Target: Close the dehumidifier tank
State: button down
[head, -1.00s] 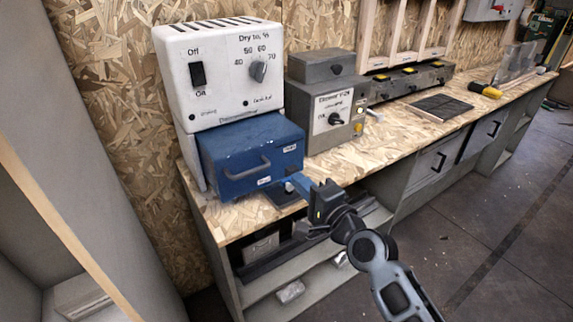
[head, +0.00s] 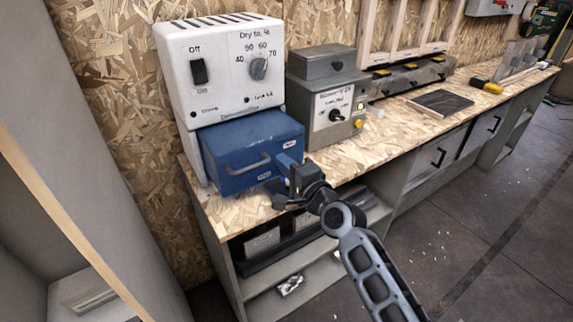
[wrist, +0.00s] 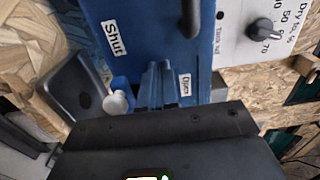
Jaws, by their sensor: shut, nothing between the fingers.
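The dehumidifier (head: 225,70) is a white box with an Off/On switch and a dial, at the left end of the workbench. Its blue tank (head: 225,148) is below the white body and sticks out toward the bench front. The tank has a dark handle (head: 247,164) on its front. My gripper (head: 285,163) is shut and empty, with its fingers at the right part of the tank front. In the wrist view the blue fingers (wrist: 158,85) point at the blue tank face (wrist: 140,40), between its "Shut" label and a smaller label. Whether they touch it is unclear.
A grey blower box (head: 328,105) stands right of the dehumidifier. Farther right on the bench (head: 395,130) are a dark panel (head: 440,103) and a yellow-handled tool (head: 486,84). A grey cabinet side (head: 60,210) stands at the near left. Floor is open at the right.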

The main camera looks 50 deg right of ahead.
jog(key=b+x, duration=0.1)
jog(key=x, duration=1)
jog(key=shift+w+r, duration=0.15)
